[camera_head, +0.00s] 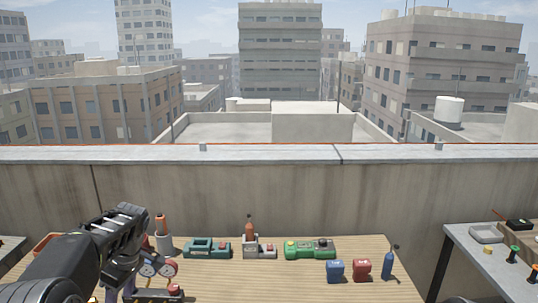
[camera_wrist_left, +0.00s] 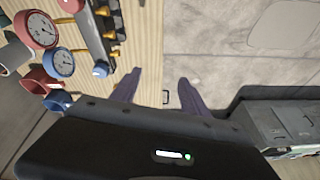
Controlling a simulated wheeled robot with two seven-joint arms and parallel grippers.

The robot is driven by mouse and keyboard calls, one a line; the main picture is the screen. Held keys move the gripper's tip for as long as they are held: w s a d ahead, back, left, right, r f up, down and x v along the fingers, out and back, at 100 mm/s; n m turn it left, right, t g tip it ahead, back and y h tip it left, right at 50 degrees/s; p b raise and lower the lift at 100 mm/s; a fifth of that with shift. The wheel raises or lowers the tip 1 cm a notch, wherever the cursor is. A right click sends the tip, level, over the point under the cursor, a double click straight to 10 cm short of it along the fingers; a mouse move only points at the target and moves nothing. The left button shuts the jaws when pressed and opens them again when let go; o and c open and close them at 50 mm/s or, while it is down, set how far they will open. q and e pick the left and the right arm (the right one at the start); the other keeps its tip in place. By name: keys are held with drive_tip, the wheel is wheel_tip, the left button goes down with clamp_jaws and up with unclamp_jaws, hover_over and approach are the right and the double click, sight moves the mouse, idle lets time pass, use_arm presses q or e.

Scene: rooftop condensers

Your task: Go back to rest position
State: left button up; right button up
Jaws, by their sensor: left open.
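My left arm comes in from the left in the head view. Its wrist hangs over the left front of the wooden table (camera_head: 215,275), and the fingers are mostly cut off at the bottom edge. In the left wrist view my left gripper (camera_wrist_left: 158,93) is open, with its two purple fingers apart and nothing between them. The fingers are above the table edge, with floor visible beyond it. A gauge manifold (camera_head: 158,294) with a blue and a red dial lies just right of the wrist; it also shows in the left wrist view (camera_wrist_left: 96,38). My right gripper is not in view.
Along the table stand a green-teal tool (camera_head: 207,248), an orange-topped item in a grey holder (camera_head: 250,235), a green device (camera_head: 310,249), a blue cup (camera_head: 335,270), a red cup (camera_head: 362,271) and a blue bottle (camera_head: 388,265). A parapet (camera_head: 300,190) runs behind.

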use_arm(q)
drive_tip(key=s+d+f+m+h, duration=0.25)
drive_tip(key=s+d+f, duration=0.2)
drive_tip(key=f, duration=0.55)
drive_tip(key=s+d+f+m+h, duration=0.1)
drive_tip(key=s+d+f+m, duration=0.3)
drive_tip(key=f, duration=0.6)
drive_tip(key=s+d+f+m+h, duration=0.1)
drive_tip(key=s+d+f, duration=0.4)
drive_tip(key=f, duration=0.5)
drive_tip(key=s+d+f+m+h, duration=0.2)
drive_tip(key=s+d+f, duration=0.1)
drive_tip(key=s+d, duration=0.55)
drive_tip(key=s+d+f+m+h, duration=0.1)
drive_tip(key=s+d+f+m, duration=0.15)
drive_tip(key=s+d, duration=0.65)
wheel_tip(320, 180, down, 7)
drive_tip(key=w+m+b, duration=0.1)
drive_tip(key=b, duration=0.8)
drive_tip(key=shift+a+m+t+b, duration=0.3)
drive_tip(key=shift+m+t, duration=0.1)
drive_tip(key=shift+f, duration=0.1)
